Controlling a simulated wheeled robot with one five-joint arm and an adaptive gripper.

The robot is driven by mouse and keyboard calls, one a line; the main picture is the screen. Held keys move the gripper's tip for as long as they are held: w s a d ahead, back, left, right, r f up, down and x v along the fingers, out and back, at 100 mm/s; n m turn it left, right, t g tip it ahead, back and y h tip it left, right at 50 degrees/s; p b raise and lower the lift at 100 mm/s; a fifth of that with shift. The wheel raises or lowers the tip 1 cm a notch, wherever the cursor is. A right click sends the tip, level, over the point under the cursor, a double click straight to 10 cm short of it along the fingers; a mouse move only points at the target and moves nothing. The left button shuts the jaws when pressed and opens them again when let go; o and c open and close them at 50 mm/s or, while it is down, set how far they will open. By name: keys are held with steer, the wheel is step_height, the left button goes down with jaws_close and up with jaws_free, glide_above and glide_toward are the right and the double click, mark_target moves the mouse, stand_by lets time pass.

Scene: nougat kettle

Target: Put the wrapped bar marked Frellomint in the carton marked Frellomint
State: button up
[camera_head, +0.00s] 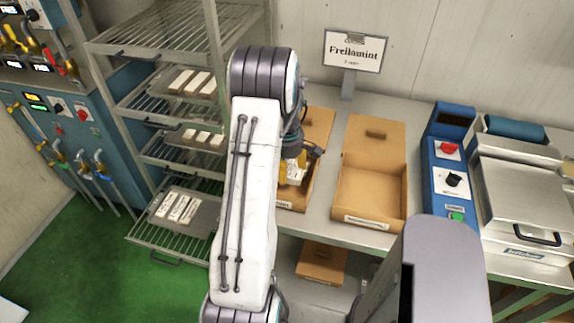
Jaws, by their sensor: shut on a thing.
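My gripper (304,156) is shut on a small pale and yellow wrapped bar (295,174), partly hidden by the gripper and arm. I cannot read its marking. The bar is over or inside the left open carton (312,190); I cannot tell whether it touches the carton. My arm covers that carton's left side, and only the end of its front label shows. A second open cardboard carton (399,190) stands to the right and looks empty. Its front label is too small to read. A sign (355,50) reading "Frellomint" or similar stands behind the cartons.
A wire rack (165,120) with trays of pale bars stands on the left. A blue control box (446,180) and a metal machine (520,200) stand right of the cartons on the table. A brown box (321,263) sits below the tabletop.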

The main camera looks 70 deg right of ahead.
mark_target(288, 189)
steer(key=shift+f+b, duration=1.4)
steer(key=shift+f, duration=0.95)
steer(key=shift+r, duration=0.1)
steer(key=shift+f+b, duration=0.65)
steer(key=shift+b, duration=0.35)
stand_by(0.6)
steer(key=o, duration=1.6)
steer(key=shift+c, duration=0.2)
steer(key=shift+r+p, duration=2.7)
steer(key=shift+r, duration=1.35)
